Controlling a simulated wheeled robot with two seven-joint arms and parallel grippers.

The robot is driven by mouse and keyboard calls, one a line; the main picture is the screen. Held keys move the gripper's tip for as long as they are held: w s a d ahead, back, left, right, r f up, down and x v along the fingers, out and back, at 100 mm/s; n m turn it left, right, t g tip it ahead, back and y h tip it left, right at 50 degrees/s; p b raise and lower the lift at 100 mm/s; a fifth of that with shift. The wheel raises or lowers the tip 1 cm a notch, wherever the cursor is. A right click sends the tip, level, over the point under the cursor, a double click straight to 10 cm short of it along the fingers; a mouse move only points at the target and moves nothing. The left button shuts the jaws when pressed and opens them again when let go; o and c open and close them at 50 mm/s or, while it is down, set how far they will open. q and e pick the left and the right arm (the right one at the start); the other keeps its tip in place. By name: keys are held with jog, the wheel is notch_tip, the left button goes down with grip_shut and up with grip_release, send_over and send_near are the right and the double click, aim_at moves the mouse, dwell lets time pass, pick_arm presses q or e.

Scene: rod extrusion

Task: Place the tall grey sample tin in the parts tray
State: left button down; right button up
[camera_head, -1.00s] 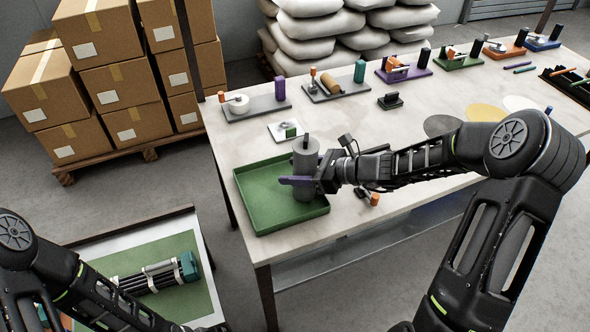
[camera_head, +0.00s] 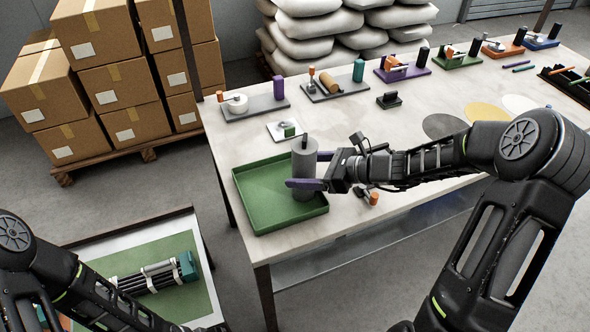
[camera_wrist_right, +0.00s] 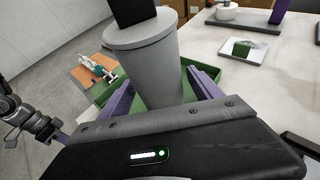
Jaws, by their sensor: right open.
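The tall grey sample tin (camera_head: 304,168) stands upright in the green parts tray (camera_head: 262,218), towards its right side, in the head view. It has a lid with a dark knob and also shows large in the right wrist view (camera_wrist_right: 149,68). My right gripper (camera_head: 304,170) is open, with its purple fingers on either side of the tin and a gap visible beside it. The tin's base is partly hidden by the near finger. My left arm (camera_head: 80,285) comes in at the lower left; its gripper does not show clearly.
A white plate with a green block (camera_head: 286,131) lies behind the tray. Several fixtures, including a grey one with a purple post (camera_head: 255,105), line the table's far edge. A small orange-and-black part (camera_head: 372,196) lies right of the tray. A lower table (camera_head: 170,245) stands at left.

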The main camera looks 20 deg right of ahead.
aim_at(315, 170)
jog(key=v, duration=0.9)
jog(key=shift+s+b, duration=0.1)
jog(key=shift+b, duration=0.25)
